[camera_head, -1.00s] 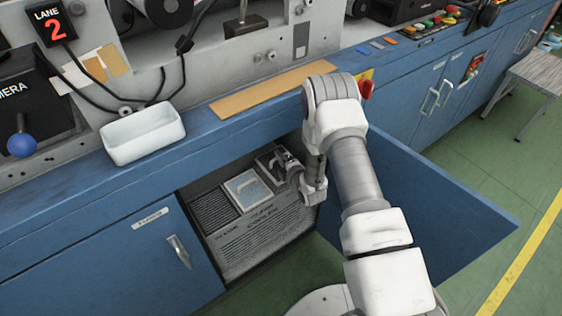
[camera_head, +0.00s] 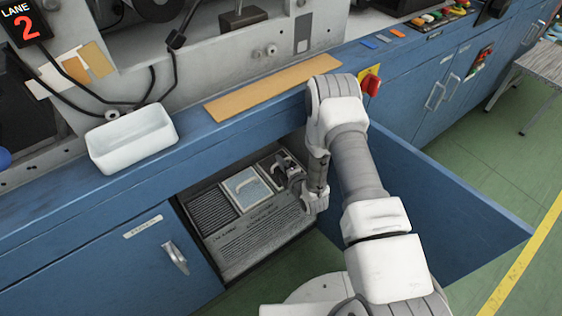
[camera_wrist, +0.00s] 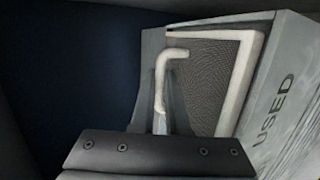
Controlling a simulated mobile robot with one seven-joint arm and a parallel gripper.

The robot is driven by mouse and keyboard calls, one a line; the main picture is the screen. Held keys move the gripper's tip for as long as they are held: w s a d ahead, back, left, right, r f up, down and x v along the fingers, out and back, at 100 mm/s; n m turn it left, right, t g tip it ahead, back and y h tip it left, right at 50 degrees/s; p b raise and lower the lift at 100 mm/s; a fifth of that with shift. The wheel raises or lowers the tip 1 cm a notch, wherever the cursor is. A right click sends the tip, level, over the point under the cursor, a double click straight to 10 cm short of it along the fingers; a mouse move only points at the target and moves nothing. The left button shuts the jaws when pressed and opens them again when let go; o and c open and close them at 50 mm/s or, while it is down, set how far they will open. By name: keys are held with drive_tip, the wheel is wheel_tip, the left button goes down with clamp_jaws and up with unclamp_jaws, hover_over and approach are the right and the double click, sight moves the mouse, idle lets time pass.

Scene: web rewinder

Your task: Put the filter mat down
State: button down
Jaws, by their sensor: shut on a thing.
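The filter mat (camera_wrist: 208,82) is a grey mesh in a white frame with a white bent handle, close in front of my gripper in the wrist view. My gripper (camera_wrist: 160,118) is shut on this handle. The mat sits beside a pale grey wall marked USED (camera_wrist: 278,110); whether it rests on anything is unclear. In the head view my gripper (camera_head: 284,174) reaches into the open cabinet, at the right end of the cooler top (camera_head: 262,228). It hides part of the mat there. A light blue panel with a pale frame (camera_head: 247,189) lies left of it.
A dark ribbed grille (camera_head: 212,210) is at the cooler's left. The open blue cabinet door (camera_head: 450,205) stands right of my arm. The counter edge (camera_head: 230,135) overhangs the cabinet, with a white tray (camera_head: 132,140) on it. A closed door (camera_head: 150,260) is at left.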

drive_tip(key=c, duration=0.9)
unclamp_jaws()
drive_tip(key=shift+r, duration=0.15)
drive_tip(key=p+v, duration=0.4)
drive_tip(key=v, duration=0.8)
